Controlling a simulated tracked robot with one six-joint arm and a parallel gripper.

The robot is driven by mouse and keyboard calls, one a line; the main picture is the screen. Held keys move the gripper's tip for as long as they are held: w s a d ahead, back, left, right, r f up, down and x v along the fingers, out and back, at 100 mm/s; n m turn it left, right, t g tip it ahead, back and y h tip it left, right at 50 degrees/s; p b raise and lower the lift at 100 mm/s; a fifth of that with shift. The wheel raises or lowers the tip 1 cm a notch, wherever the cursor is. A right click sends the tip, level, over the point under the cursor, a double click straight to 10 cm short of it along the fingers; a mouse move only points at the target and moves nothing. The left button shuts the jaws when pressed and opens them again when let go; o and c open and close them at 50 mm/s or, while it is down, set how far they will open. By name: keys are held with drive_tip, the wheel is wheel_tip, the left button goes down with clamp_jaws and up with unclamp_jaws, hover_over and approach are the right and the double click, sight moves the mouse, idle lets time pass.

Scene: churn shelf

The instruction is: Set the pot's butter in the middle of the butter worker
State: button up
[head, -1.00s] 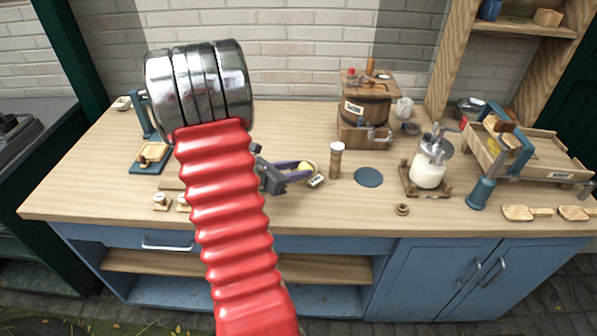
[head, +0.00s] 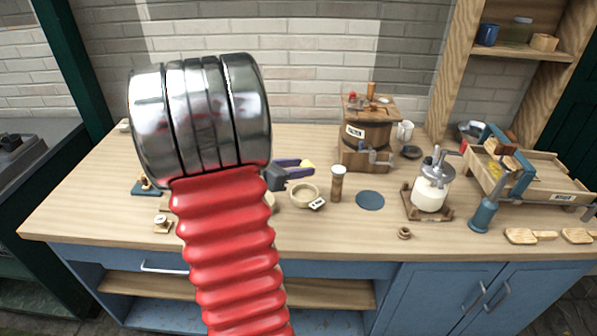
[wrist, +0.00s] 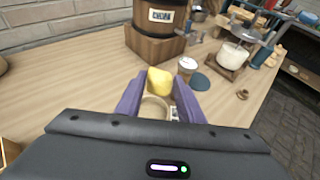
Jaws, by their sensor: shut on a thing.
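My gripper (head: 301,166) is shut on a yellow lump of butter (wrist: 159,80), which sits between its purple fingers. In the head view the butter (head: 309,165) shows only partly at the fingertips. The pale round pot (head: 304,196), with a small label at its front, stands on the bench below the gripper. The pot (wrist: 153,108) also shows under the butter in the wrist view. The butter worker (head: 548,188), a sloping wooden trough with a blue frame and crank, stands at the bench's right, well away from the gripper.
A barrel churn (head: 367,137) stands behind. A blue-based post tool (head: 483,213) and wooden paddles (head: 521,236) are at the worker's front.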

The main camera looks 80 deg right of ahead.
idle(0.4)
drive_tip(key=w+a+n+t, duration=0.4)
drive_tip(key=w+a, duration=0.2)
drive_tip(key=w, duration=0.5)
drive_tip(key=w+a+n+t+h, duration=0.1)
drive_tip(key=w+a+n+t, duration=0.25)
drive_tip(key=w+a, duration=0.55)
drive_tip(key=w+a+n+t, duration=0.3)
drive_tip(key=w+a+t, duration=0.15)
drive_tip(key=w, duration=0.85)
drive_tip(key=w+a+f+n+t+y, duration=0.1)
drive_tip(key=w+a+n+t+y, duration=0.1)
drive_tip(key=a, duration=0.9)
drive_tip(key=w+a+f+n+t+y, duration=0.1)
drive_tip(key=w+a+n+t+y, duration=0.2)
drive_tip(key=a, duration=0.9)
drive_tip(key=w+a+f+n+t+y, duration=0.2)
drive_tip(key=w+a+n, duration=0.3)
drive_tip(key=a, duration=0.7)
drive_tip(key=shift+w+a+n+t+y, duration=0.2)
drive_tip(key=shift+w+n+t+y, duration=0.15)
drive_tip(key=shift+w+t+y, duration=0.2)
drive_tip(key=shift+s, duration=0.25)
